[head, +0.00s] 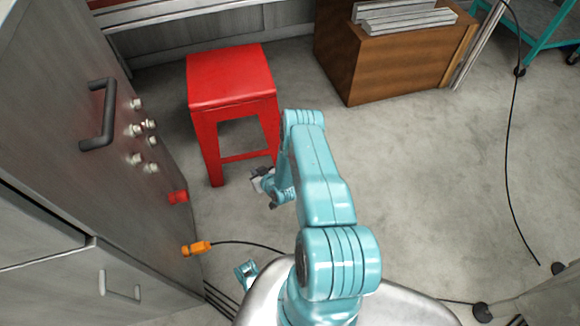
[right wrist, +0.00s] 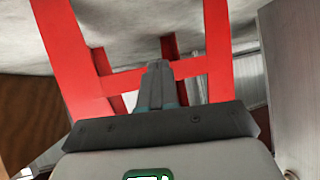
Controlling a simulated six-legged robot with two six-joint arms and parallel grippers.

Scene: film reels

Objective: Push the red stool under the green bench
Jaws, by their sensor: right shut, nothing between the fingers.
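The red stool (head: 230,78) stands upright on the grey floor, left of centre in the head view, with a square seat and legs joined by rungs. My right gripper (head: 262,182) is low at the stool's near side, close to the near right leg. In the right wrist view, my right gripper (right wrist: 158,70) is shut and empty, pointing between two red legs of the stool (right wrist: 72,50) at a rung. I cannot tell whether it touches. A bench with a pale edge (head: 165,14) stands behind the stool; no green shows on it.
A grey cabinet (head: 60,130) with a black handle stands close on the left, with a red knob and an orange plug (head: 196,248). A brown wooden box (head: 400,62) is right of the stool. A teal cart (head: 548,38) stands far right. Floor at right is mostly clear, with a black cable.

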